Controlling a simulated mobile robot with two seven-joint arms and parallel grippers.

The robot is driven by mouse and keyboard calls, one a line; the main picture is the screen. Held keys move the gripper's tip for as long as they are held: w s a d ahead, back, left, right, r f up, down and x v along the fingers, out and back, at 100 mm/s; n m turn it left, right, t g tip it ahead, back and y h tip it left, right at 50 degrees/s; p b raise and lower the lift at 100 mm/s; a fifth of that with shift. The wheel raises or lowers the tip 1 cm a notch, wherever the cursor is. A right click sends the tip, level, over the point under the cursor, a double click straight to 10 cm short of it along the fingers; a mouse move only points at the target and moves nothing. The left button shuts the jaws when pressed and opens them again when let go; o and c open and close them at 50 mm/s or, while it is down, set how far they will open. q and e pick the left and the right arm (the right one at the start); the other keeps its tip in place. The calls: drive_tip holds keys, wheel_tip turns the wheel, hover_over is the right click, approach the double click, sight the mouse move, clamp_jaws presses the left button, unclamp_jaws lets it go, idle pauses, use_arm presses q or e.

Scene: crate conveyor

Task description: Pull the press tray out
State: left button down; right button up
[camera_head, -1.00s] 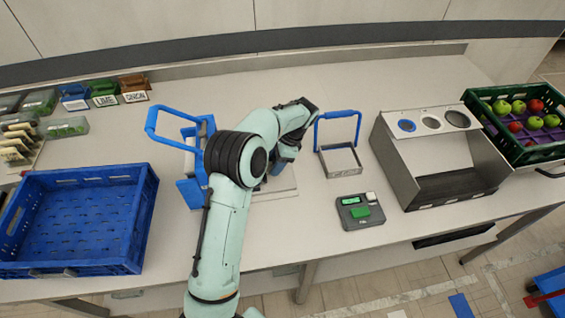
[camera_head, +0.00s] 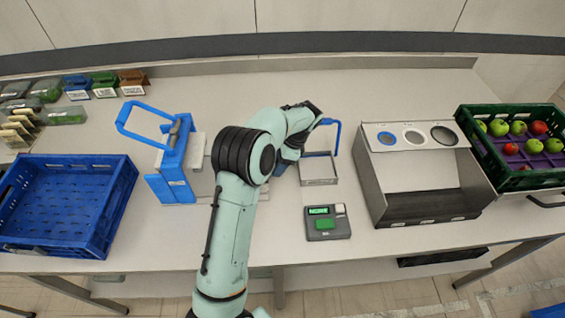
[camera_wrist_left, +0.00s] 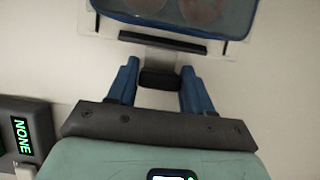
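The blue press (camera_head: 176,170), with a blue loop lever, stands on the table left of my arm. In the left wrist view, the press tray (camera_wrist_left: 163,41) shows its dark front bar, with a blue-rimmed container (camera_wrist_left: 238,20) holding two reddish round pieces behind it. A short grey stem runs from the tray to a dark handle (camera_wrist_left: 159,79). In the head view the left gripper (camera_head: 281,169) is partly hidden behind my arm, which also hides the tray. My right gripper is not in view.
A blue crate (camera_head: 127,190) stands left of the press. A metal basket (camera_head: 319,180) with a blue handle, a scale (camera_head: 328,232) reading NONE and a grey metal bin (camera_head: 425,210) stand right of the arm. A green crate (camera_head: 478,155) of apples is far right.

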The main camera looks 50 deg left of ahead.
use_arm(q)
drive_tip(key=shift+d, duration=0.1)
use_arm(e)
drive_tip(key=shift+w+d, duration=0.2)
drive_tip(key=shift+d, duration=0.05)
use_arm(q)
drive_tip(key=shift+w, duration=0.1)
drive_tip(key=c, duration=0.5)
unclamp_jaws()
drive_tip(key=shift+f, duration=0.1)
drive_tip(key=p+v, duration=0.2)
drive_tip(key=v, duration=1.1)
drive_tip(key=shift+d+r, duration=0.1)
drive_tip(key=shift+r, duration=0.15)
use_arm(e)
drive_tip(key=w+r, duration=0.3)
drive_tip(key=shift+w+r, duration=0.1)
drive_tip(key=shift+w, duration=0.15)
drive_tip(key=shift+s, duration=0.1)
